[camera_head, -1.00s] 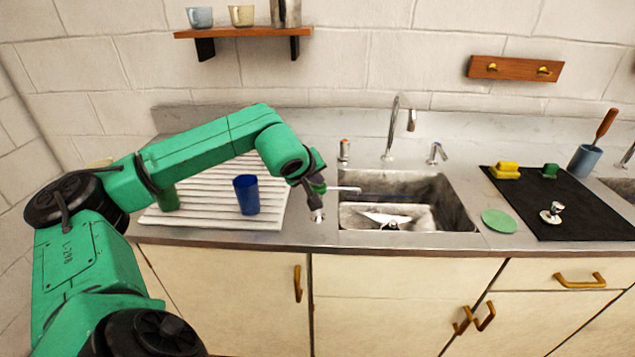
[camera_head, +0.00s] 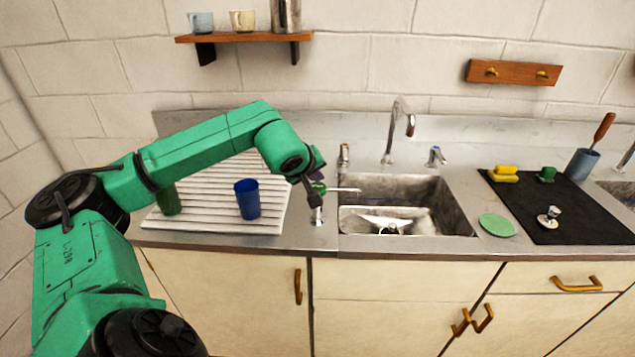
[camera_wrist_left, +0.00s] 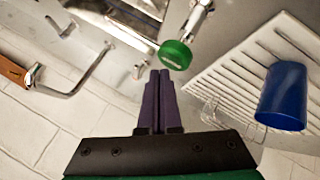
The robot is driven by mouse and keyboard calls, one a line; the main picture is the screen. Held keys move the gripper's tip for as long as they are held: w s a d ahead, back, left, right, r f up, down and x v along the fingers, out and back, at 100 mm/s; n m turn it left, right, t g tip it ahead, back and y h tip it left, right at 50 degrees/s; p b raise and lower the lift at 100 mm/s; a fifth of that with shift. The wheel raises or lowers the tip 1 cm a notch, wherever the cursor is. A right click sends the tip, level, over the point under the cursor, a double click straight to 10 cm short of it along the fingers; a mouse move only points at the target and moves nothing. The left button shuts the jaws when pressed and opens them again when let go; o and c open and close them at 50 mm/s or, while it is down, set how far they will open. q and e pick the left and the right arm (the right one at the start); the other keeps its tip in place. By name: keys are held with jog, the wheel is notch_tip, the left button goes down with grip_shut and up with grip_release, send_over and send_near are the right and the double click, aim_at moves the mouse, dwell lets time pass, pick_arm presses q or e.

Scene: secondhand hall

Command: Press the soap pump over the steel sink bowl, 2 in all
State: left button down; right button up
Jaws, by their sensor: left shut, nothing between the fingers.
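The soap pump, with a green head (camera_head: 320,187) on a metal stem, stands on the counter at the left edge of the steel sink bowl (camera_head: 455,208). A thin pale spout reaches from it to the right over the bowl. My left gripper (camera_head: 311,203) is shut and empty, pointing down beside the pump and partly covering it. In the left wrist view its closed fingertips (camera_wrist_left: 160,74) lie just below the round green head (camera_wrist_left: 175,55) in the picture; I cannot tell whether they touch. My right gripper is not in view.
A blue cup (camera_head: 247,199) and a green cup (camera_head: 168,200) stand on the white ribbed drainboard (camera_head: 215,222). The faucet (camera_head: 390,145) and two taps stand behind the bowl. A green disc (camera_head: 497,225) and a black mat (camera_head: 580,222) lie to the right.

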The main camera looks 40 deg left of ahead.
pick_arm(q)
jog(key=shift+r, duration=0.2)
notch_tip(320, 180, up, 5)
jog(key=p, duration=0.4)
jog(key=shift+r, duration=0.1)
jog(key=shift+d, duration=0.1)
dwell(0.7)
